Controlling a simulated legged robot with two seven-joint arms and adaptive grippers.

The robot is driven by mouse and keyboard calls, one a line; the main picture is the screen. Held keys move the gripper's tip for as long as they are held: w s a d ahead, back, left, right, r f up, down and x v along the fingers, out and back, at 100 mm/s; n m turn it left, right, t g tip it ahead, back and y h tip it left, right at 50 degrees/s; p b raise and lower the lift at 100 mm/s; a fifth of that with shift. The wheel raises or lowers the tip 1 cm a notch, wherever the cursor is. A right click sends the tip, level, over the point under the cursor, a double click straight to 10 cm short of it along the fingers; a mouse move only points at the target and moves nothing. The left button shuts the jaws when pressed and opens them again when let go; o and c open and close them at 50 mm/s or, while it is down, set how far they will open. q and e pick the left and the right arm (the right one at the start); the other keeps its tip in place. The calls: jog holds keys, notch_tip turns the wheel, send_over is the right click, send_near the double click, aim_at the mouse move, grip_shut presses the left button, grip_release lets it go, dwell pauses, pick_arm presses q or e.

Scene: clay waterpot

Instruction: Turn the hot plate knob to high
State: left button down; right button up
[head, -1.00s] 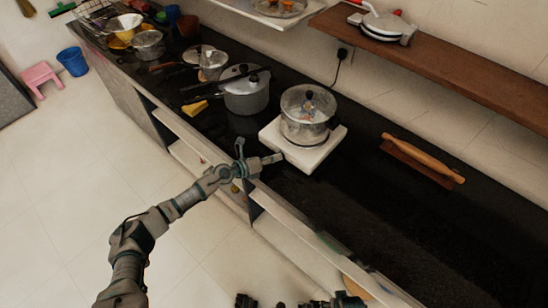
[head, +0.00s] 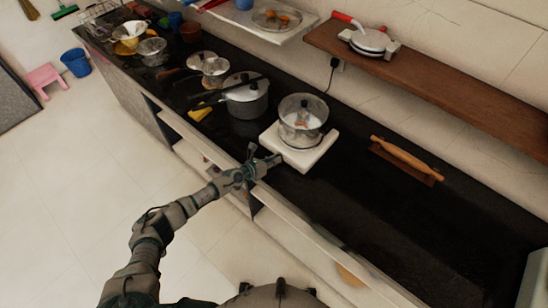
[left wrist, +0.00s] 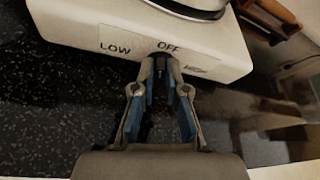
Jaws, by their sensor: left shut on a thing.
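The white hot plate (head: 312,157) sits at the front edge of the black counter in the head view, with a pot (head: 302,122) on it. In the left wrist view the front face of the hot plate (left wrist: 120,22) shows the labels LOW, OFF and a partly blurred one at the right. My left gripper (left wrist: 160,68) is at that face, just below OFF. Its fingers are closed around the knob, which they mostly hide, so I cannot tell its setting. In the head view the left gripper (head: 274,160) reaches the hot plate's near side. My right gripper is not in view.
A pressure cooker (head: 246,100) stands left of the hot plate. A rolling pin (head: 405,158) lies on a board to the right. A wooden shelf (head: 440,82) runs along the wall. The counter right of the hot plate is mostly clear.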

pick_arm(q)
jog(key=shift+s+f+p, duration=0.15)
jog(key=shift+f+p, duration=0.05)
jog(key=shift+p, duration=0.1)
jog(key=shift+f, duration=0.1)
jog(key=c, duration=1.5)
grip_release()
jog(key=shift+r, duration=0.2)
jog(key=shift+s+a+r, duration=0.2)
jog(key=shift+a+r, duration=0.1)
jog(key=shift+r, duration=0.2)
jog(key=v, duration=0.7)
jog(key=f+v, duration=0.1)
jog(key=v, duration=0.2)
jog(key=shift+s+a+r, duration=0.2)
jog(key=shift+s+a, duration=0.15)
jog(key=shift+a, duration=0.05)
